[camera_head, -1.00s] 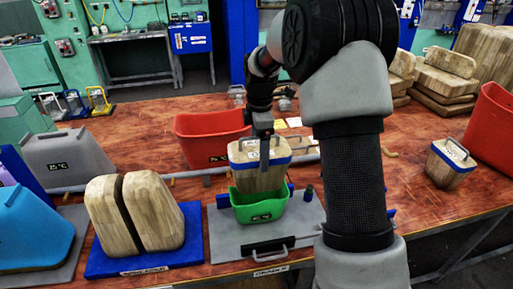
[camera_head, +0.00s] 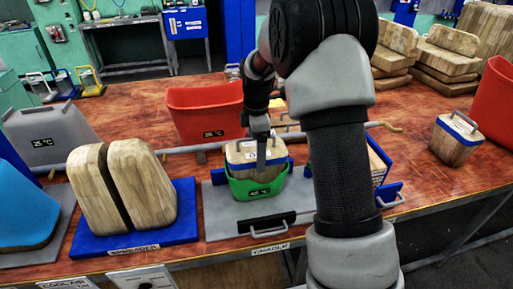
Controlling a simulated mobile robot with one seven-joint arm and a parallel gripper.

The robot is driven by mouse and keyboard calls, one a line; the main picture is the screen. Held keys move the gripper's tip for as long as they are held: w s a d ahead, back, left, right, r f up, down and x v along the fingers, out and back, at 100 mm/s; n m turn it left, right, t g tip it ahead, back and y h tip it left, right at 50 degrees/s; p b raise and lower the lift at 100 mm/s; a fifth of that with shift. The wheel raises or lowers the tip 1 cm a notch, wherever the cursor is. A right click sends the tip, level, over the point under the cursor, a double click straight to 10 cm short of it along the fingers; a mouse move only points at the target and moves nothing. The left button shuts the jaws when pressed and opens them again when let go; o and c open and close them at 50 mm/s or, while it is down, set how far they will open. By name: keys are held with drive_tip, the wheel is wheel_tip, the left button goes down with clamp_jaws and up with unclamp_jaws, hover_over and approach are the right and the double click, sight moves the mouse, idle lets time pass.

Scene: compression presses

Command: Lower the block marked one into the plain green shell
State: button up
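The block (camera_head: 240,154) is wooden with a blue band and a pale label on top, too small and partly covered to read fully. It sits upright with its lower part inside the green shell (camera_head: 256,190), its band near the shell's rim. The shell has a small dark display and stands on the grey cradle plate (camera_head: 222,224). My gripper (camera_head: 262,158) is at the block's top, one finger showing in front of it. It appears shut on the block's handle, though the grip itself is mostly hidden.
A red shell (camera_head: 200,115) stands behind. A wooden split form on a blue base (camera_head: 180,226) is at left. Another banded block (camera_head: 456,138) stands at right near a red bin (camera_head: 496,100). A grey bar (camera_head: 350,130) crosses behind the cradle.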

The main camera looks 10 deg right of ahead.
drive_tip(key=shift+f, duration=0.65)
drive_tip(key=shift+f+b, duration=0.55)
drive_tip(key=shift+f, duration=0.05)
drive_tip(key=o, duration=1.9)
drive_tip(key=shift+o, duration=1.1)
drive_tip(key=shift+f, duration=0.1)
wheel_tip(320, 180, up, 17)
drive_tip(key=shift+r+p, duration=0.1)
drive_tip(key=shift+p, duration=0.7)
drive_tip(key=shift+r, duration=0.2)
